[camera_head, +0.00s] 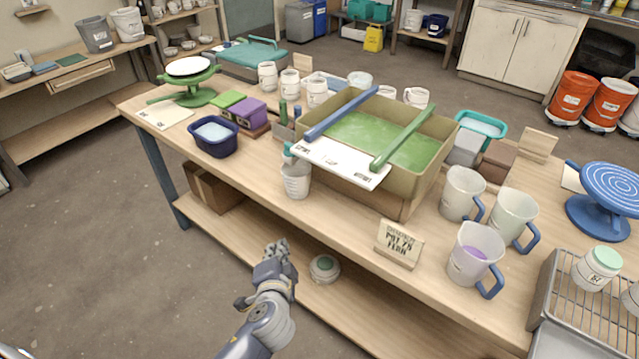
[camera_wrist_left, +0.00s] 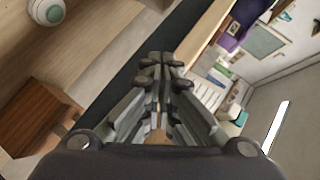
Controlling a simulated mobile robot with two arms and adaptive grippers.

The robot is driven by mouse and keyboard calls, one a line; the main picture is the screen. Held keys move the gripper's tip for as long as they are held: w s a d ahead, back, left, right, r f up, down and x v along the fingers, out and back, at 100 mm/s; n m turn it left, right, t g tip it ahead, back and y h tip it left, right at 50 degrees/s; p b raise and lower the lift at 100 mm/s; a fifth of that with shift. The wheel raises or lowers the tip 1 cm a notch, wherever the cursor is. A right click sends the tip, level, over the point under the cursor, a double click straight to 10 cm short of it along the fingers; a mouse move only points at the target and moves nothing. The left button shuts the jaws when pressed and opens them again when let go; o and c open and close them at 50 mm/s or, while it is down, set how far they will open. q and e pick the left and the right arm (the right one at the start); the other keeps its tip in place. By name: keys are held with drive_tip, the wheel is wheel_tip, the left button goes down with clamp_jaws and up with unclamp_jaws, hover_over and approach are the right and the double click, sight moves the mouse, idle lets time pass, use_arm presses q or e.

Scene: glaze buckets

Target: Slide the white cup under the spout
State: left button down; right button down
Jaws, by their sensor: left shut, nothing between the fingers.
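A white cup (camera_head: 296,181) stands upright at the table's front edge, before the left front corner of a tan bin (camera_head: 398,187) of green liquid. A small teal part (camera_head: 289,150), which looks like the spout, shows just above and behind the cup's rim; whether the cup is directly under it I cannot tell. My left gripper (camera_head: 276,246) is in front of the table, below the cup in the picture and apart from it. My right gripper is not in view.
A white card (camera_head: 340,164) and blue and green bars lie across the bin. A sign (camera_head: 398,244) and several clear jugs (camera_head: 475,254) stand to the right. A navy tub (camera_head: 214,135) is to the left. A round jar (camera_head: 324,268) is on the lower shelf.

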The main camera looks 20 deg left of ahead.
sight(297, 181)
use_arm(q)
drive_tip(key=w+d+r+m+t, duration=0.1)
drive_tip(key=w+d+r+m, duration=0.1)
drive_tip(key=w, duration=0.1)
drive_tip(key=w+d+r+m+t+h, duration=0.1)
drive_tip(key=w+d+r+m+t, duration=0.1)
drive_tip(key=w+r+m, duration=0.1)
drive_tip(key=w+d+r+m+t+h, duration=0.1)
drive_tip(key=w+d+r+m+t, duration=0.1)
drive_tip(key=w, duration=0.1)
drive_tip(key=shift+r+m, duration=0.2)
drive_tip(key=shift+m, duration=0.2)
drive_tip(key=w, duration=0.5)
drive_tip(key=w+a+p, duration=0.1)
drive_tip(key=w, duration=0.2)
drive_tip(key=shift+w+a+f, duration=0.1)
drive_tip(key=shift+w, duration=0.25)
drive_tip(key=shift+s+a+f, duration=0.1)
drive_tip(key=shift+s+a, duration=0.2)
drive_tip(key=shift+a, duration=0.2)
drive_tip(key=shift+s+a, duration=0.25)
drive_tip(key=shift+a, duration=0.35)
drive_tip(key=shift+s+b, duration=0.1)
drive_tip(key=shift+b, duration=0.2)
